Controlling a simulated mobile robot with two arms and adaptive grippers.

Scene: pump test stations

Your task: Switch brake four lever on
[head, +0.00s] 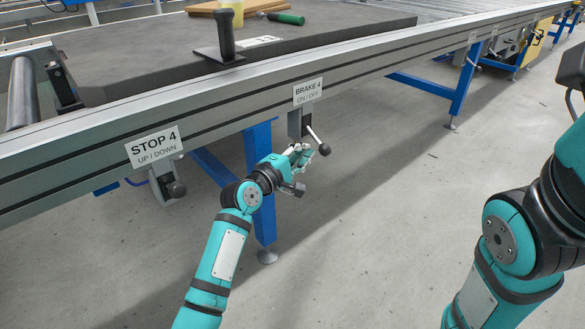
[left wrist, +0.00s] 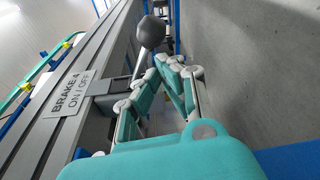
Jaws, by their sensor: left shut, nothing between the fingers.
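The brake four lever (head: 318,141) sticks out from its grey bracket under the sign "BRAKE 4 ON/OFF" (head: 308,90) on the conveyor rail. Its dark ball knob points down and to the right in the head view. The knob (left wrist: 152,31) also shows in the left wrist view, just beyond my fingertips. My left gripper (head: 304,152) is shut and empty, right beside the lever; I cannot tell whether it touches it. In the left wrist view the fingers (left wrist: 172,68) come together near the knob. My right gripper is out of view; only my right arm shows.
The stop 4 lever (head: 175,188) hangs under its own sign (head: 155,147) to the left. A blue table leg (head: 262,190) stands close behind my left arm. The floor to the right is clear.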

